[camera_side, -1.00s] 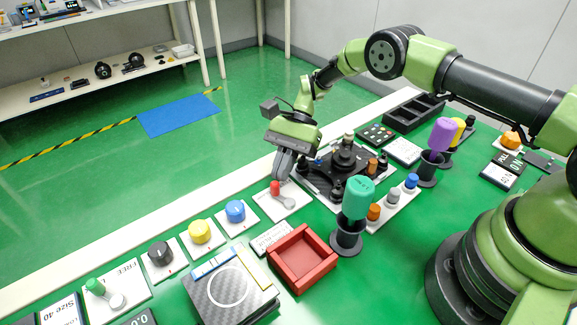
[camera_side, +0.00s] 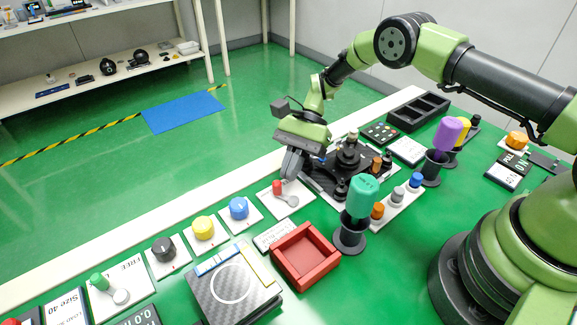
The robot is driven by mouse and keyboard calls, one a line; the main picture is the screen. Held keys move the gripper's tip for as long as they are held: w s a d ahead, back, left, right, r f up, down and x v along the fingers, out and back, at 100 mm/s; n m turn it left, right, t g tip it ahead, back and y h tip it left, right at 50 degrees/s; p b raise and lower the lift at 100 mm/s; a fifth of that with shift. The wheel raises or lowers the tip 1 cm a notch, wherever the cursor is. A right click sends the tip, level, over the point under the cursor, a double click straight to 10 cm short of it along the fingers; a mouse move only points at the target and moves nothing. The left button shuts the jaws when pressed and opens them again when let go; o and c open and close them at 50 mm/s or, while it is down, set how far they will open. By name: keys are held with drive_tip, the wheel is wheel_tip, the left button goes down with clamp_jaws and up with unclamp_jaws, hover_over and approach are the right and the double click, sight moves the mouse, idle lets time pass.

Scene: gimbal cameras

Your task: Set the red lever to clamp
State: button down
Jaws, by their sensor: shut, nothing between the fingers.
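The red lever (camera_side: 278,188) has a red knob on a grey arm, mounted on a white plate (camera_side: 268,206) near the back edge of the green table. Its grey pivot lies toward the lower right, so the knob points to the upper left. My gripper (camera_side: 289,177) is shut and empty, its fingers pointing down just to the upper right of the red knob. From this view I cannot tell whether the fingers touch the knob. No lettering on the lever's plate can be read.
A black fixture (camera_side: 352,165) stands close right of my gripper. A red tray (camera_side: 305,256) and a teal-handled tool in a black holder (camera_side: 362,200) stand in front. Blue (camera_side: 239,208), yellow (camera_side: 202,228) and black (camera_side: 163,250) knobs line the left. A green lever (camera_side: 101,283) sits at the far left.

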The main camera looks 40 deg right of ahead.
drive_tip(key=w+v, duration=0.1)
drive_tip(key=v, duration=0.9)
drive_tip(key=shift+a, duration=0.3)
drive_tip(key=shift+w+r, duration=0.1)
drive_tip(key=shift+w, duration=0.05)
